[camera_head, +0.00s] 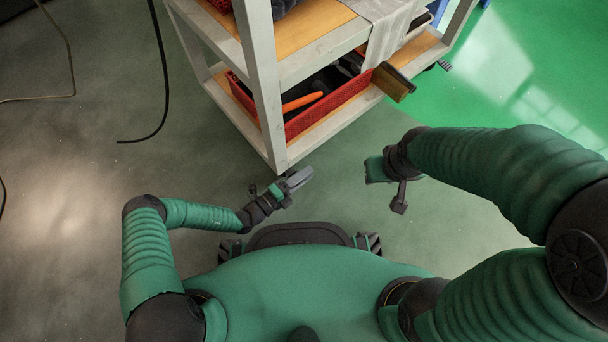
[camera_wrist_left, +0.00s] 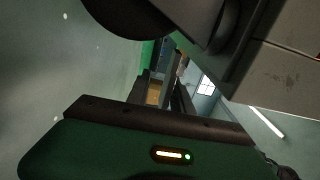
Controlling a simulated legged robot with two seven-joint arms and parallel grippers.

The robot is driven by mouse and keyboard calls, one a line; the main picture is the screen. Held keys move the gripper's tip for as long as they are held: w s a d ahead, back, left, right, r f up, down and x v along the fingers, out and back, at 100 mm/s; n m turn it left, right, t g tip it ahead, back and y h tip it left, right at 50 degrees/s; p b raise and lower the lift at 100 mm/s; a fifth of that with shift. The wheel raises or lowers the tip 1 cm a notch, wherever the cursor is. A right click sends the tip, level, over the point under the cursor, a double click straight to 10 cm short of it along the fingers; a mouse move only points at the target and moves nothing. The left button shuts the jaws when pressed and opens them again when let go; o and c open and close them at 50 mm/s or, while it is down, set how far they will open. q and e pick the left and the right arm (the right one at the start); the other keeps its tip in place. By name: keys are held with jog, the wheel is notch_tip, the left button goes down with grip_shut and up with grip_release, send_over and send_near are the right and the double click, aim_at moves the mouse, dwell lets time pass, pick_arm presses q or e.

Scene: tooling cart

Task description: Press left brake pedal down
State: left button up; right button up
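The cart (camera_head: 255,90) stands ahead of me, and its near corner leg comes down just above my left gripper (camera_head: 300,178) in the head view. I cannot make out the left brake pedal in the head view. In the left wrist view, dark rounded parts (camera_wrist_left: 215,25), which look like a caster, sit at the top beside a pale cart part (camera_wrist_left: 280,75). My left gripper (camera_wrist_left: 164,95) shows two fingers with a gap between them and nothing held. Whether it touches the caster is unclear. My right gripper (camera_head: 400,200) hangs apart from the cart, and its finger opening is unclear.
A red basket (camera_head: 330,110) with dark items and an orange-handled tool (camera_head: 302,102) sits on the lower shelf. A brown-and-black brush-like object (camera_head: 393,82) sticks out to the right. A black cable (camera_head: 163,90) lies left.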

pick_arm(q)
jog(key=shift+w+a+r, duration=0.1)
grip_shut()
jog(key=shift+f+m+p, duration=0.35)
jog(key=shift+m+p, duration=0.05)
jog(key=shift+m, duration=0.6)
jog(key=m, duration=0.1)
jog(key=f+m, duration=0.1)
jog(key=m, duration=0.1)
jog(key=shift+w+a+f, duration=0.15)
jog(key=shift+w, duration=0.1)
grip_release()
